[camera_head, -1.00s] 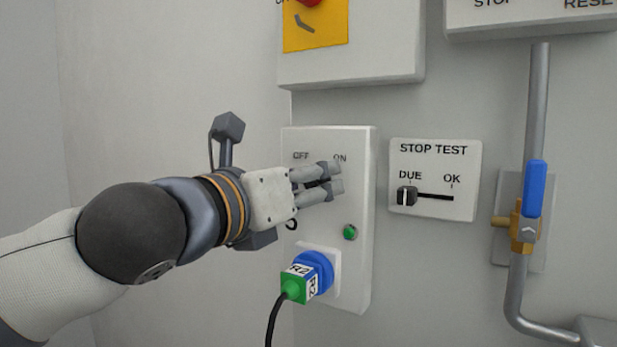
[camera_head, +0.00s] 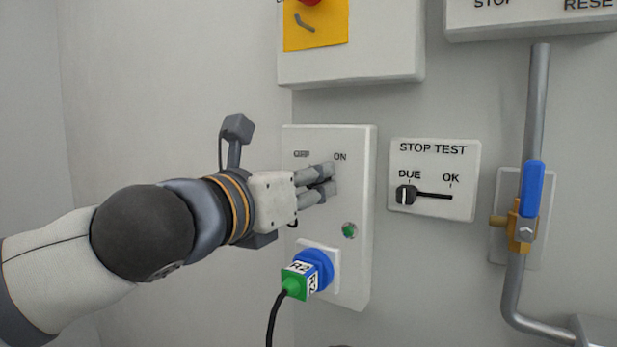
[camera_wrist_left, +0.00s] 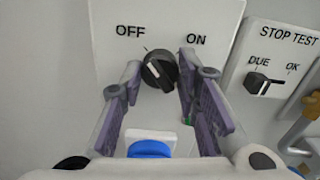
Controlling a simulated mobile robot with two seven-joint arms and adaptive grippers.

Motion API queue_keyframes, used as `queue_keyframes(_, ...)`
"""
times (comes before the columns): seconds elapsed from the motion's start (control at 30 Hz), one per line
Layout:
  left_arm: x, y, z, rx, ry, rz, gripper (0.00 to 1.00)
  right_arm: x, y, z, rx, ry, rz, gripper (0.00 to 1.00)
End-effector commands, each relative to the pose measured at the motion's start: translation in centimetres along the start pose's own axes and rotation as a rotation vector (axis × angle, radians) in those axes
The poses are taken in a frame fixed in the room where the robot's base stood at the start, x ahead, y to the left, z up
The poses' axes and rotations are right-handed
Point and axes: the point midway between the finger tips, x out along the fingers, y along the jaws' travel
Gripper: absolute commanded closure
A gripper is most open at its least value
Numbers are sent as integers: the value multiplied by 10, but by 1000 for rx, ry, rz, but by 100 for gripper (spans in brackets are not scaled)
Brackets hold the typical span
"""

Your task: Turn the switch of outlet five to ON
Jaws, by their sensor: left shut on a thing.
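The outlet's white box (camera_head: 352,215) is on the wall, with OFF on the left and ON on the right of its face. Its black rotary switch (camera_wrist_left: 158,72) shows in the left wrist view, its white line tilted up-left towards OFF. In the head view my fingers hide the switch. My left gripper (camera_head: 328,181) is at the switch from the left, one finger on each side, shut on it. The outlet number is not readable. My right gripper is not in view.
Below the switch are a green lamp (camera_head: 349,231) and a blue socket (camera_head: 320,266) with a green plug and black cable. A STOP TEST slider plate (camera_head: 440,208) and a blue-handled valve (camera_head: 532,190) are to the right. A box with a yellow plate (camera_head: 318,30) hangs above.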

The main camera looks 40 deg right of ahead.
Motion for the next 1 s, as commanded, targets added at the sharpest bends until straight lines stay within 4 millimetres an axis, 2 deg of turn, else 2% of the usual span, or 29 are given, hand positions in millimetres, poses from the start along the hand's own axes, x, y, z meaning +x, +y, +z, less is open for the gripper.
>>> queue_keyframes(0.4, -1, -2, 4, 373, -1, 1, 99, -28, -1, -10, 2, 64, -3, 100)
queue_keyframes(1.0, 0, 0, 2, 941, 0, 1, 99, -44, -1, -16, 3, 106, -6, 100)
